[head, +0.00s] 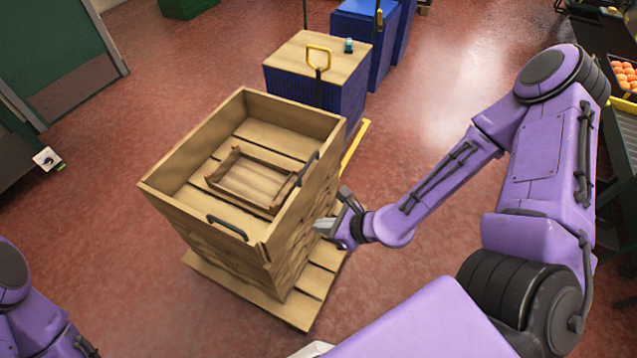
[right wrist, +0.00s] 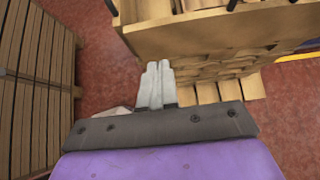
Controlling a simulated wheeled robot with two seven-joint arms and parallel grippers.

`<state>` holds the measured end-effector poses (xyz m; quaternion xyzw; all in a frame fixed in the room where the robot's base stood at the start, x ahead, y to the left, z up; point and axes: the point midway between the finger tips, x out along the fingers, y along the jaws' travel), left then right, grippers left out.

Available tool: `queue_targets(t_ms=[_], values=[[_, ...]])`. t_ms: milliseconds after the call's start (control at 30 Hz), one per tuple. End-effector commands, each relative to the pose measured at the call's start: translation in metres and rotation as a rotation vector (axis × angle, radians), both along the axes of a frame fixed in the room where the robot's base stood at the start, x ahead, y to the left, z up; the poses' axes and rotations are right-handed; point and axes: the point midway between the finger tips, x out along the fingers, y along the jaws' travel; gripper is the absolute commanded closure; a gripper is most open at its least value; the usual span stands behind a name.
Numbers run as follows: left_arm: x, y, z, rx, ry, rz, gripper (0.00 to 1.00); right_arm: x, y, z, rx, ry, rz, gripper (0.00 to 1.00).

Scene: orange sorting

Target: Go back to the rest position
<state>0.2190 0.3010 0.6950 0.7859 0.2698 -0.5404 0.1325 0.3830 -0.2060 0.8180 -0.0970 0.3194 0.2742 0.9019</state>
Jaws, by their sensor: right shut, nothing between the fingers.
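My right gripper (head: 326,226) is just right of the stacked wooden crate (head: 190,205) in the head view, near its right side wall. In the right wrist view its two pale fingers (right wrist: 156,84) lie together, shut with nothing between them. The crate side (right wrist: 215,35) is ahead of the fingers there. A small wooden tray (head: 250,180) lies inside the top crate. My left arm shows only in part at the lower left of the head view; its gripper is out of the picture.
The crate stack stands on a wooden pallet (head: 290,312). Blue bins (head: 300,92) with a wooden top stand behind it. A crate of oranges (head: 624,76) is at the far right. A slatted wooden surface (right wrist: 30,90) is at the left in the right wrist view. Red floor lies around.

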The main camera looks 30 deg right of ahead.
Motion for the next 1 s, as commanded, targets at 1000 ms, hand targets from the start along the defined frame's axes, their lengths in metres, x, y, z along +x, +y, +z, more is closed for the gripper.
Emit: queue_targets(t_ms=[1000], values=[[0.000, 0.000, -0.006, 0.000, 0.000, 0.000, 1.00, -0.131, -0.103, -0.115, -1.526, 0.096, 1.533, 1.00]])
